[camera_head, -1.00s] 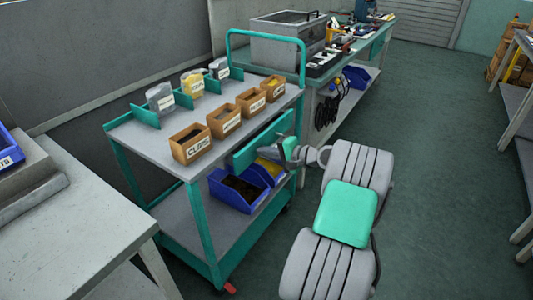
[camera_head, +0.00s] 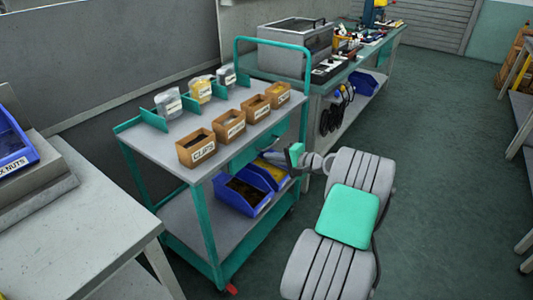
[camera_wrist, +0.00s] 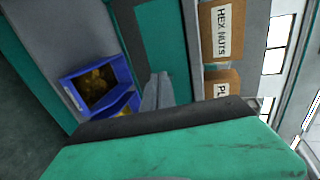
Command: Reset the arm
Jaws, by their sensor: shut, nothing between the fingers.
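My gripper (camera_head: 268,159) is at the end of my grey and teal arm, beside the right long side of the teal and grey cart (camera_head: 160,149). It is small in the head view, close to the teal drawer front (camera_head: 246,156) below the cart's top, which my arm partly hides. In the wrist view, the grey fingers (camera_wrist: 157,92) are together with nothing held. A teal panel shows behind them. I cannot tell whether they touch it.
Labelled cardboard boxes (camera_head: 196,149) and several tubs stand on the cart top. Blue bins (camera_head: 243,192) sit on its lower shelf. A grey bench (camera_head: 85,240) is at the left, a workbench (camera_head: 345,75) behind. The floor (camera_head: 440,190) at right is clear.

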